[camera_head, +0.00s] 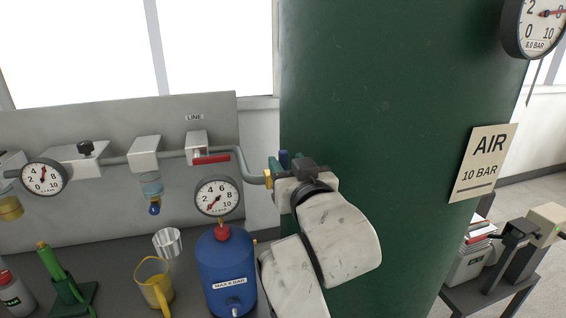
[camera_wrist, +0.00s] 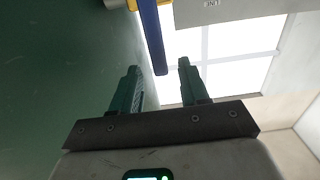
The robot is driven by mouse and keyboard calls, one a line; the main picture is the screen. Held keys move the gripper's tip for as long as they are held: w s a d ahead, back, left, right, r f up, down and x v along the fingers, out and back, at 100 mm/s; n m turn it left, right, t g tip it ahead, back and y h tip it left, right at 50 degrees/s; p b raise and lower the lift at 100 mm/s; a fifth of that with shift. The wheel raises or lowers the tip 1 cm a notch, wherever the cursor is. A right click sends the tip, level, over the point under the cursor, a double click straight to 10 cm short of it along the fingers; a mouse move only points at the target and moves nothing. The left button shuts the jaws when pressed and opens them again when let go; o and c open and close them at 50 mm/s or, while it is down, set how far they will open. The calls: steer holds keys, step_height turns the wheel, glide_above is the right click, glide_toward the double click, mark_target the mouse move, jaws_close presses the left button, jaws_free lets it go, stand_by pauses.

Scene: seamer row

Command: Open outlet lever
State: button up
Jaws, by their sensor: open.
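The outlet lever is a long blue bar (camera_wrist: 152,36) in the wrist view, hanging from the top edge beside a yellow fitting (camera_wrist: 132,4). My gripper (camera_wrist: 159,68) is open, with one dark green finger on each side. The lever's free end shows between the fingertips, closer to the left finger, with a visible gap to the right one. I cannot tell whether it touches the left finger. In the head view my gripper (camera_head: 284,160) is at the pipe's right end, against the green tank, and largely hides the lever. The yellow fitting (camera_head: 268,179) shows there too.
The large green tank (camera_head: 400,90) stands close to my arm. A grey panel (camera_head: 60,130) carries pipes, a red lever (camera_head: 211,159) under the LINE label, and gauges. A blue vessel (camera_head: 230,270) and yellow jug (camera_head: 155,284) stand below. A side table (camera_head: 490,290) is at right.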

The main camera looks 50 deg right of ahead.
mark_target(284, 159)
steer(key=shift+x, duration=1.95)
steer(key=shift+c, duration=0.2)
jaws_close()
